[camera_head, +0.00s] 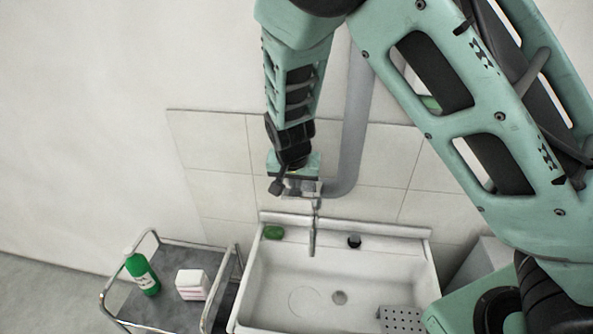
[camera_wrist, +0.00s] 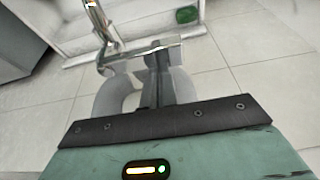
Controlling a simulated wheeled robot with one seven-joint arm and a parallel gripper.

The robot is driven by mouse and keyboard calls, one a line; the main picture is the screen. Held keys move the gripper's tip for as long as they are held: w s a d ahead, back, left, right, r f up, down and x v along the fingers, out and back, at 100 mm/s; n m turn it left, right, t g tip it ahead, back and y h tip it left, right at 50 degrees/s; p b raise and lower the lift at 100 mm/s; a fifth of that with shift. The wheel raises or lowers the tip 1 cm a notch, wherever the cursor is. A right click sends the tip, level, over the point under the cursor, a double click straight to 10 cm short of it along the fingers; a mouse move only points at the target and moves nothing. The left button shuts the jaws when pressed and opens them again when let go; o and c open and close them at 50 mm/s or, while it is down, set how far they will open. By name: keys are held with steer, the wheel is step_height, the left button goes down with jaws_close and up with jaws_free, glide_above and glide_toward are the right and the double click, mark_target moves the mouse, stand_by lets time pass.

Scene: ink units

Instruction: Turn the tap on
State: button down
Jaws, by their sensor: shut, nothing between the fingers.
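The tap (camera_head: 313,228) is a metal fixture on the wall above the sink, with a spout reaching down over the basin. My gripper (camera_head: 296,190) is shut and empty, close to the upper part of the tap in the head view. In the wrist view the tap's spout (camera_wrist: 100,22) is at the upper left, and a thin metal bar (camera_wrist: 142,52) runs right from it, by the tips of my gripper (camera_wrist: 157,58). I cannot tell whether the fingers touch the bar. The tap's handle is hard to make out. No water shows.
The white sink (camera_head: 270,290) lies below, with a green item (camera_head: 273,232) and a dark round item (camera_head: 354,241) on its back ledge. A grey pipe (camera_head: 356,130) runs down the tiled wall. A cart (camera_head: 150,311) with a green bottle (camera_head: 142,272) stands left.

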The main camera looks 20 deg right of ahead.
mark_target(296, 198)
steer(key=shift+s+a+f+n+b, duration=0.1)
steer(key=shift+s+a+n+b, duration=0.15)
steer(key=shift+n+b, duration=0.3)
stand_by(0.4)
steer(key=shift+s+a+f+n+y+b, duration=0.1)
steer(key=shift+s+a+n+y+b, duration=0.15)
steer(key=shift+n+b, duration=0.35)
steer(key=shift+s+a+f+n+y+b, duration=0.1)
steer(key=shift+s+n+y+b, duration=0.25)
steer(key=shift+n+b, duration=0.25)
steer(key=n+b, duration=0.1)
steer(key=s+n+b, duration=0.1)
steer(key=shift+a+n+y, duration=0.2)
steer(key=shift+n+y, duration=0.15)
steer(key=shift+y, duration=0.05)
steer(key=n+b, duration=0.1)
steer(key=s+n+y+b, duration=0.1)
steer(key=n, duration=0.1)
steer(key=shift+s+a+r+b, duration=0.1)
steer(key=shift+s+r+b, duration=0.05)
steer(key=shift+s+b, duration=0.15)
steer(key=shift+s+r+b, duration=0.1)
steer(key=shift+s+b, duration=0.2)
steer(key=shift+s, duration=0.05)
